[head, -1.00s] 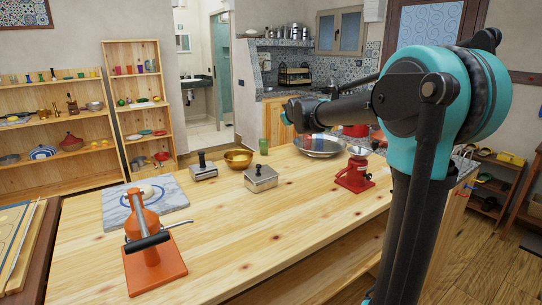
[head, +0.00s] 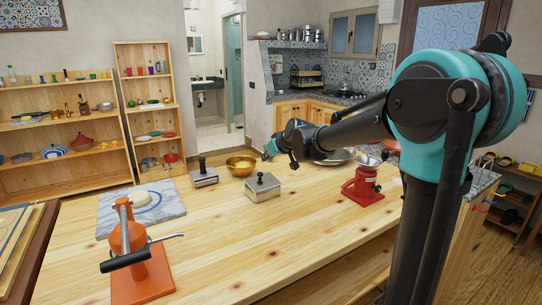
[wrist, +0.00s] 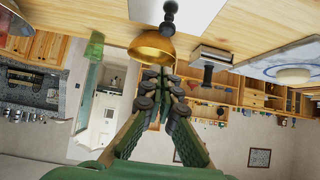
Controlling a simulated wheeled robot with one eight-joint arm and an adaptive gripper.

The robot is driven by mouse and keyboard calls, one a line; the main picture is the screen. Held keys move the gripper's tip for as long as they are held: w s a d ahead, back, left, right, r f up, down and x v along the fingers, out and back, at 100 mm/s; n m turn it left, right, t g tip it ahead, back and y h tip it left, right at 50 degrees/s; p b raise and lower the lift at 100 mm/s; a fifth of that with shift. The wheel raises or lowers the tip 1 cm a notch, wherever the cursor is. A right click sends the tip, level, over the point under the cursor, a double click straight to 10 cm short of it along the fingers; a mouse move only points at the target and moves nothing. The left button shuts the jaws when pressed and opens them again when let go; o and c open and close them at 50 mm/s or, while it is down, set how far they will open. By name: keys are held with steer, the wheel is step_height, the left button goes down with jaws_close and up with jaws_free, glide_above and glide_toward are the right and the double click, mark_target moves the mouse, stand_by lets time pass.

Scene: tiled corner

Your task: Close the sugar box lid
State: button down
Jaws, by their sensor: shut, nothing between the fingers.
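A silver metal box (head: 264,191) with a dark knob on its top stands on the wooden table; it shows upside down at the top of the wrist view (wrist: 205,16). Its top looks covered, but I cannot tell whether the lid sits fully down. A second, smaller metal box (head: 204,180) with a dark upright handle stands to its left. I cannot tell for certain which is the sugar box. My gripper (wrist: 160,76) is shut and empty, in the air near the brass bowl and the silver box, touching neither as far as I can see.
The brass bowl (head: 240,166) stands behind the silver box. A green cup (wrist: 94,45) shows in the wrist view. A red grinder (head: 363,188) stands right, an orange press (head: 142,275) front left, beside a marble board (head: 168,209). The table's front middle is clear.

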mark_target(260, 172)
steer(key=x, duration=0.3)
step_height(260, 172, down, 2)
steer(key=shift+f, duration=0.25)
steer(key=shift+a+f, duration=0.1)
steer(key=shift+f, duration=0.6)
steer(key=shift+w+a+f+g+h, duration=0.1)
steer(key=shift+w+f+g+h, duration=0.05)
steer(key=shift+f, duration=0.2)
steer(key=shift+w+a+f+g+h, duration=0.15)
steer(key=shift+w+f, duration=0.05)
steer(key=shift+f, duration=0.2)
